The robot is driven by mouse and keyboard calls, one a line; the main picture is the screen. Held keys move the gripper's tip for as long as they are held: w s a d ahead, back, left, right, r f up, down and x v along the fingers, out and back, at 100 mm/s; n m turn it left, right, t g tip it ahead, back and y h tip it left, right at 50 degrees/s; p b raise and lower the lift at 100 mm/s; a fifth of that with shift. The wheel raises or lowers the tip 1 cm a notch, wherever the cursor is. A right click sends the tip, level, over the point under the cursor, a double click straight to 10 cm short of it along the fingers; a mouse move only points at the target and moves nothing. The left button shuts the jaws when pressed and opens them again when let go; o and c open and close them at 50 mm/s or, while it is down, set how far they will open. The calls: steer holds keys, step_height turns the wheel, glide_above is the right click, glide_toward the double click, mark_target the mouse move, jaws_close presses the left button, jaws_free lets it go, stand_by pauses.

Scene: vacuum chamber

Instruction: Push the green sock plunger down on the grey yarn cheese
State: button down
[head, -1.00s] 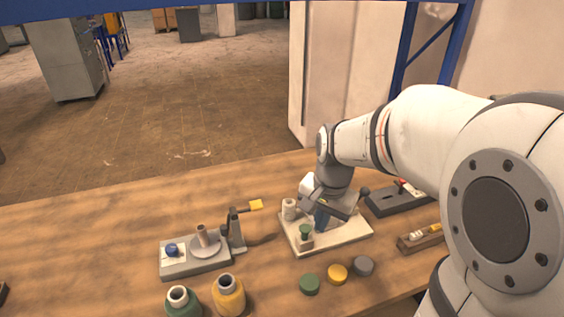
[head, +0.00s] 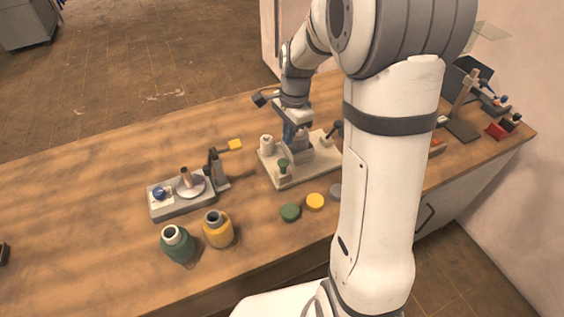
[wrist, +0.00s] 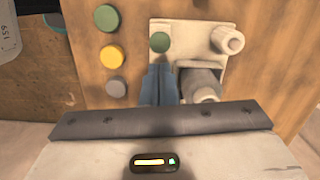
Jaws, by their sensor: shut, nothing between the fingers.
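A green knob (head: 283,163), which may be the plunger, stands on a small block on a pale board in the head view. It also shows in the wrist view (wrist: 160,42). My gripper (head: 289,142) is shut and empty, its blue fingers pointing down over the board just behind the knob. In the wrist view the fingertips (wrist: 158,68) lie close to the knob; I cannot tell whether they touch. A grey disc (wrist: 116,88) lies beside the board, partly hidden by my arm in the head view. I cannot tell which thing is the grey yarn cheese.
The pale board (head: 318,164) also bears a white spool (head: 267,144). Green (head: 290,212) and yellow (head: 315,202) discs lie in front. A grey fixture (head: 182,205) and green (head: 176,243) and yellow (head: 217,229) containers stand left.

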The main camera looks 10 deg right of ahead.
mark_target(287, 161)
steer(key=shift+s+a+f+b, duration=0.1)
steer(key=shift+a+f+b, duration=0.1)
steer(key=shift+f+b, duration=1.25)
steer(key=shift+a+f+b, duration=0.15)
steer(key=shift+f+b, duration=0.8)
steer(key=shift+f, duration=0.95)
step_height(287, 161, down, 3)
steer(key=shift+f+b, duration=0.1)
steer(key=shift+b, duration=1.05)
steer(key=shift+d+r+p, duration=0.15)
steer(key=shift+r+p, duration=0.1)
steer(key=shift+p, duration=0.05)
steer(key=shift+w+d+r+p, duration=0.25)
steer(key=shift+d, duration=0.45)
steer(key=shift+w+d+r+p, duration=0.2)
steer(key=shift+d+p, duration=0.05)
steer(key=shift+d, duration=0.4)
